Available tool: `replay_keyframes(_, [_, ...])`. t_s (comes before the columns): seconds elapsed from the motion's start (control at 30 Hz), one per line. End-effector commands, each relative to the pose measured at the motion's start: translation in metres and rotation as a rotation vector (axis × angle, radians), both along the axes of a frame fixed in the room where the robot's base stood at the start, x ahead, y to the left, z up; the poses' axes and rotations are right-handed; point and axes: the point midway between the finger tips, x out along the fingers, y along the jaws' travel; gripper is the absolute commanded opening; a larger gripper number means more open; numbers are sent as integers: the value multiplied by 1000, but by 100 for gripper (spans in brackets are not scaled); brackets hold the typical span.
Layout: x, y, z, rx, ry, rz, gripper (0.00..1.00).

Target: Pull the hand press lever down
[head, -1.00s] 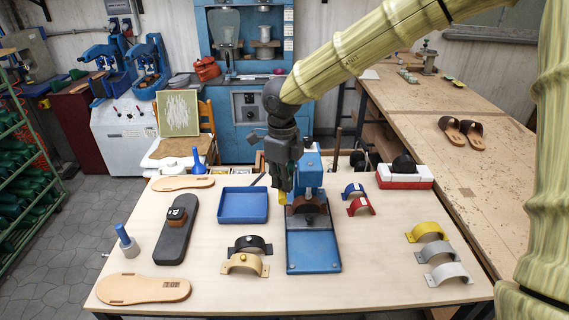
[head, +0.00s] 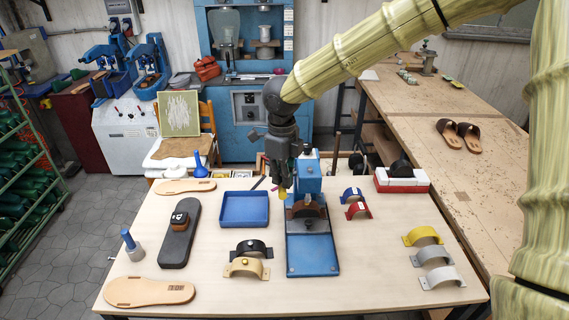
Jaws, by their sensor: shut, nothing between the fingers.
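The hand press is blue, with a block-like body (head: 309,178) and a long flat base plate (head: 312,255) towards the table's front. A dark curved piece sits at the foot of its body. My gripper (head: 283,187) points down just left of the press body, with its fingers together and empty. A small yellow part (head: 283,196) shows right below the fingertips. I cannot tell whether it is the lever's end or whether the fingers touch it. The lever itself cannot be made out clearly; my gripper and wrist cover that side of the press.
A blue tray (head: 244,224) lies left of the press. Black and tan straps (head: 246,267) lie in front of it. Blue and red straps (head: 357,210) lie close right, with a red-and-white block (head: 402,186) behind. The table's front right has several straps; bare wood lies between.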

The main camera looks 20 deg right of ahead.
Motion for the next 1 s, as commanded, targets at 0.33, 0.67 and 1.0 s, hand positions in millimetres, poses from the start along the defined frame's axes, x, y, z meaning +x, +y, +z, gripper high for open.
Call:
replay_keyframes(0.33, [8,-2,36,1,-1,0,0])
replay_keyframes(0.67, [16,-5,59,1,-1,-1,0])
replay_keyframes(1.0, [21,-6,78,1,-1,0,0])
